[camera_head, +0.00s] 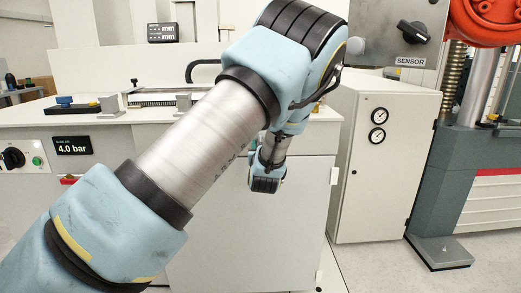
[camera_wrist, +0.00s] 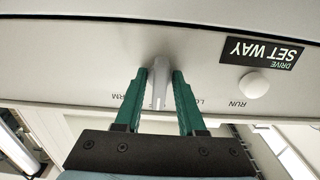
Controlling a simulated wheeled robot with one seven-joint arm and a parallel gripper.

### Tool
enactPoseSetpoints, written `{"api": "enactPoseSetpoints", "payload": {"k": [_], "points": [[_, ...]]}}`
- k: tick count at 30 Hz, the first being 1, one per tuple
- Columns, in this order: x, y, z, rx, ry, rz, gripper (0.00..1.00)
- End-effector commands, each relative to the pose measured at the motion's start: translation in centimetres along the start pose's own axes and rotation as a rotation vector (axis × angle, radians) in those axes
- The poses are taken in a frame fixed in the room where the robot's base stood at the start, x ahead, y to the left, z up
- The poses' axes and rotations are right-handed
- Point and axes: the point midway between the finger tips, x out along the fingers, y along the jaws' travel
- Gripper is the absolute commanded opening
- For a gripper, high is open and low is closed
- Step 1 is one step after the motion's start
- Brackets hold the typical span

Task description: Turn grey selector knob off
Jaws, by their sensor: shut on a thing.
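The grey selector knob (camera_wrist: 160,68) sticks out from a pale panel in the wrist view, which shows the panel lettering upside down. My gripper (camera_wrist: 159,84) has its two green fingers on either side of the knob, closed on it. The knob's bar points down the picture, between two small printed labels that the fingers partly cover. In the head view my arm reaches across the middle, and neither the gripper's fingers nor the grey knob can be made out.
A "DRIVE SET WAY" label (camera_wrist: 263,50) and a white round button (camera_wrist: 254,84) marked RUN sit right of the knob. In the head view, a black SENSOR knob (camera_head: 413,32) is upper right, and a gauge cabinet (camera_head: 380,170) stands right of my arm.

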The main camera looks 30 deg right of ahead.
Motion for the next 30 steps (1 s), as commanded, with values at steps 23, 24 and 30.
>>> {"api": "enactPoseSetpoints", "payload": {"k": [23, 24, 30], "points": [[0.0, 0.0, 0.0, -0.012, -0.001, 0.000, 0.50], [-0.1, 0.0, 0.0, -0.012, -0.001, 0.000, 0.50], [-2.1, 0.1, 0.1, -0.013, -0.002, 0.001, 0.50]]}}
